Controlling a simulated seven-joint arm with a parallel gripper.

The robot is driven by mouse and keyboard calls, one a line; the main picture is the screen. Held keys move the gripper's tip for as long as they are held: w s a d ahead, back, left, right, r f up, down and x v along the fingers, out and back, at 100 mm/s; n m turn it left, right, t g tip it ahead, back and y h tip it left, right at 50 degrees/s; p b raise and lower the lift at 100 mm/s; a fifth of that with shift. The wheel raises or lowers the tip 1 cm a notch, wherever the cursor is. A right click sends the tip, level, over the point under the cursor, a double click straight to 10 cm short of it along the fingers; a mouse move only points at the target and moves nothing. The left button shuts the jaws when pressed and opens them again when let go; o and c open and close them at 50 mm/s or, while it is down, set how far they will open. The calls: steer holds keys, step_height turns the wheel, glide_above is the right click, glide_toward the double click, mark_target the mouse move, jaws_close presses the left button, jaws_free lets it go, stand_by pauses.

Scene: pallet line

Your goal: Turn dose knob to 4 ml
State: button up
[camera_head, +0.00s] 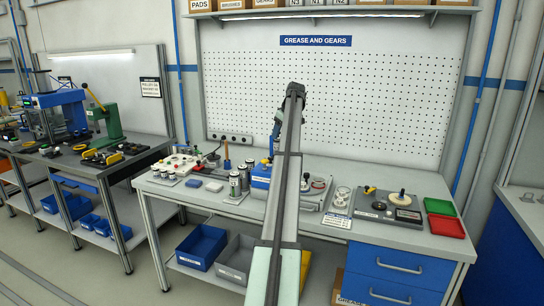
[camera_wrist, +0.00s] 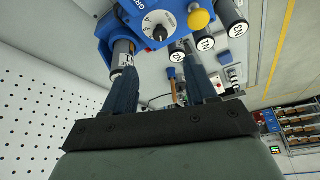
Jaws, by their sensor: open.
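The dose knob (camera_wrist: 160,32) is a small dark knob in the middle of a white round dial (camera_wrist: 151,22) on a blue grease unit (camera_wrist: 122,22), at the top of the wrist view. The dial's marks are too small to read surely, and I cannot tell the knob's setting. My gripper (camera_wrist: 160,60) is open and empty, with its two blue fingers apart. The fingertips point towards the unit, with the dial between and beyond them; I see no contact with the knob. In the head view the blue unit (camera_head: 261,178) stands on the bench, partly hidden behind my arm.
A yellow ball knob (camera_wrist: 199,19) sits beside the dial. Labelled canisters (camera_wrist: 234,20) stand near the unit, one close to the left finger. The bench (camera_head: 225,206) also holds a grey fixture (camera_head: 375,212) and red (camera_head: 446,226) and green trays (camera_head: 440,207). A pegboard (camera_head: 390,90) rises behind.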

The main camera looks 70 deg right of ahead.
mark_target(272, 158)
steer(key=x, duration=1.3)
steer(key=shift+w+d+f, duration=0.1)
steer(key=shift+w+f, duration=0.05)
steer(key=shift+w, duration=0.15)
steer(key=shift+c, duration=0.2)
steer(key=c, duration=1)
